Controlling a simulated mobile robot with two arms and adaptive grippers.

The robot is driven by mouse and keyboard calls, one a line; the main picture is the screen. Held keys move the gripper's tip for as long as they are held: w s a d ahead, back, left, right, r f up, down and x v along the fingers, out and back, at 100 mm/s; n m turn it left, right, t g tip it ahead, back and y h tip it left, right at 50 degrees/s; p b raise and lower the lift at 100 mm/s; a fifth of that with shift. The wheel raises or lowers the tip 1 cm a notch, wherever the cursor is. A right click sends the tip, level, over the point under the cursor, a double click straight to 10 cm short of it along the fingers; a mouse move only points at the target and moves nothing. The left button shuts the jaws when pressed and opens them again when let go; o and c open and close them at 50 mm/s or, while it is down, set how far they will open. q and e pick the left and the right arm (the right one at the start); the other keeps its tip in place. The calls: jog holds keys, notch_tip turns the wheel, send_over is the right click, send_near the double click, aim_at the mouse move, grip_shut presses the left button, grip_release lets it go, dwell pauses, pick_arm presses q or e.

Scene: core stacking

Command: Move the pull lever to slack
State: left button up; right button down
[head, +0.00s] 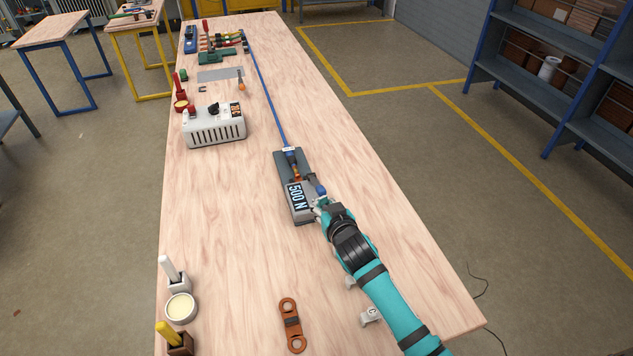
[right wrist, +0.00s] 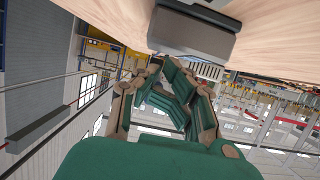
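The pull tester (head: 282,165) is a dark grey block in the middle of the bench, with a display (head: 296,196) reading "500 N". Its pull lever, with a blue knob (head: 320,189), stands at its right side. My right gripper (head: 322,202) is at the near side of the knob, very close to it; whether they touch is unclear. In the right wrist view a grey block (right wrist: 192,32), probably the tester, is beyond the fingers. The fingers lie close together there, and I cannot tell whether they hold anything. My left gripper is not in view.
A blue rod (head: 265,88) runs from the tester toward a green fixture (head: 213,56) at the far end. A white box (head: 214,130) stands on the left. A brown link (head: 291,325) and a cream dish (head: 181,307) are nearer. Bare wood surrounds the tester.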

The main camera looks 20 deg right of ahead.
aim_at(320, 186)
jog(key=shift+r, duration=0.1)
dwell(0.3)
jog(key=shift+w+r+p, duration=0.3)
jog(key=shift+w+r, duration=0.15)
jog(key=shift+r, duration=0.1)
jog(key=shift+w+r+p, duration=0.3)
jog(key=shift+w+r, duration=0.2)
jog(key=shift+w, duration=0.2)
jog(key=shift+w+r+p, duration=0.3)
jog(key=shift+w+r, duration=0.2)
jog(key=shift+w, duration=0.2)
jog(key=shift+w+a+r+p, duration=0.1)
jog(key=shift+w+r+p, duration=0.4)
jog(key=shift+w+r, duration=0.75)
jog(key=shift+f, duration=0.2)
